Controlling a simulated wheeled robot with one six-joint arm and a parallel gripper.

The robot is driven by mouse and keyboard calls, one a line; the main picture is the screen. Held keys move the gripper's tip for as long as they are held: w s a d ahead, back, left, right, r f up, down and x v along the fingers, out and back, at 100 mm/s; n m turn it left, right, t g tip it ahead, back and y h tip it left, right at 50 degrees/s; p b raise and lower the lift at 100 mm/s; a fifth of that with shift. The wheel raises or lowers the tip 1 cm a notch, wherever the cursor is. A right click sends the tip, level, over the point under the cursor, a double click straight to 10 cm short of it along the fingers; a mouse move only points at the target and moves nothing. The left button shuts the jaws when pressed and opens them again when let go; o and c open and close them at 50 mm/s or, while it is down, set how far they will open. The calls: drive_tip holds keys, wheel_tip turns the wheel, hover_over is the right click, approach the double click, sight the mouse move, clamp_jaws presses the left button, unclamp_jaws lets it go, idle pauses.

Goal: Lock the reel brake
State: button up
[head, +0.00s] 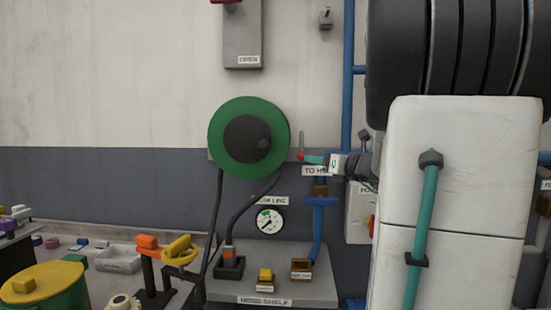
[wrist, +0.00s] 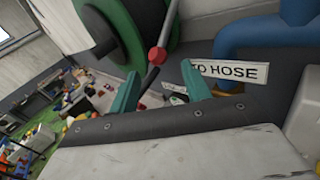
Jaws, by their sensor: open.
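The reel is a green disc (head: 220,140) with a dark hub, mounted on the wall; part of its green rim (wrist: 128,30) shows at the upper left of the wrist view. Right of it stands a thin grey lever (head: 301,139) with a red part at its lower end, probably the brake. In the wrist view the red ball (wrist: 157,56) sits on this rod, just beyond my fingertips and roughly between them. My gripper (head: 312,158) has teal fingers and points left at the lever. In the wrist view my gripper (wrist: 160,76) is open, with nothing held.
A "TO HOSE" label (wrist: 229,71) and blue pipe (wrist: 255,40) are close right of my fingers. Below are a pressure gauge (head: 270,221) and the hose shelf (head: 285,288) with small blocks. The wall left of the reel is clear.

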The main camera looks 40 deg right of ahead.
sight(302, 157)
drive_tip(key=w, duration=0.7)
drive_tip(key=shift+w+d, duration=0.1)
drive_tip(key=shift+d, duration=0.1)
clamp_jaws()
